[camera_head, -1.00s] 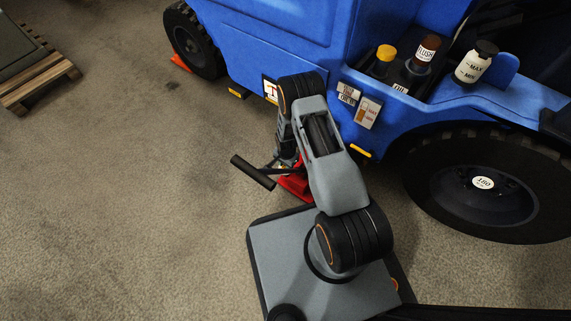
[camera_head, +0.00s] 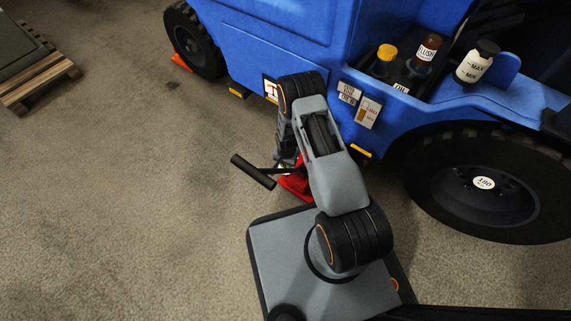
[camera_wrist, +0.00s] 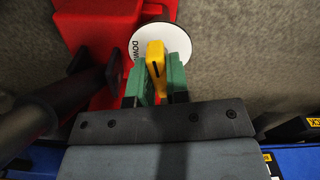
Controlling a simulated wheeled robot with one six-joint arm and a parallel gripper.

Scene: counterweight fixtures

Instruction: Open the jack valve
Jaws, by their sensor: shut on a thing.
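The red jack (camera_wrist: 100,20) stands on the floor beside the blue vehicle; in the head view its red body (camera_head: 296,183) shows partly behind my arm. Its valve is a yellow lever (camera_wrist: 155,57) over a round white dial (camera_wrist: 176,42) with the printed word "DOWN". My gripper (camera_wrist: 158,82) has green fingertips on both sides of the yellow lever and is shut on it. The lever's lower part is hidden between the fingers. In the head view my gripper and the valve are hidden behind my arm.
The jack's black handle (camera_head: 252,172) sticks out to the left; a dark bar (camera_wrist: 50,108) lies close to my gripper's left side in the wrist view. The blue vehicle (camera_head: 285,40) blocks the far side. Bottles stand on it. A wooden pallet (camera_head: 40,85) is far left; the left floor is clear.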

